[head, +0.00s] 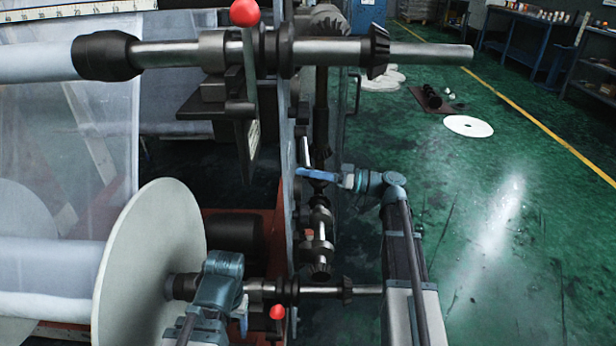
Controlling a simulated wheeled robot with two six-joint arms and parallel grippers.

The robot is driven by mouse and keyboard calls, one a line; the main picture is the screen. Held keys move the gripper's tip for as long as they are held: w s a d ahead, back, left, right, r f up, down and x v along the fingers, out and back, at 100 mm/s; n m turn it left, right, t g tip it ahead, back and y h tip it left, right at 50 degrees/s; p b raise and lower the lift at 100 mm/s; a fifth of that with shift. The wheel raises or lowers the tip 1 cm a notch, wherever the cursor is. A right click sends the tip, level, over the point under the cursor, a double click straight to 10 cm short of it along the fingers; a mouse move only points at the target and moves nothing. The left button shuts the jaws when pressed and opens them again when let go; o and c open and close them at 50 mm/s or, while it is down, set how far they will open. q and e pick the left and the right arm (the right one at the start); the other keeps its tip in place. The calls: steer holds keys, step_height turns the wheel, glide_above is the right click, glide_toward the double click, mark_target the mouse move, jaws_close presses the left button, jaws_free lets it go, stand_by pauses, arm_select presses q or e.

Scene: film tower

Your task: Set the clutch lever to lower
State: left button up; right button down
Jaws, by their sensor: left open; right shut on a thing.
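My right gripper (318,174) reaches in from the right to the upright machine plate (285,170), beside the vertical shaft. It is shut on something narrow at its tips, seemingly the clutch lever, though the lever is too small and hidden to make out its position. My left gripper (243,322) is open and empty at the lower middle, just left of a lower red ball knob (277,312) and near the lower shaft (325,290). I cannot tell whether it touches either.
An upper shaft (425,53) and a red-knobbed lever (244,12) cross the top. A large pale disc (150,265) ends the lower film roll at left. Bevel gears sit on the vertical shaft. Green floor (500,230) at right is mostly clear, with a white disc (468,126).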

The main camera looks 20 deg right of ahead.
steer(key=shift+w+d+f+n+b, duration=0.1)
steer(key=shift+w+f+n+b, duration=0.25)
steer(key=shift+f+n+b, duration=0.35)
steer(key=shift+c, duration=2.1)
jaws_free()
steer(key=b+v, duration=0.1)
steer(key=v, duration=1.3)
steer(key=shift+f, duration=0.35)
steer(key=shift+w, duration=0.1)
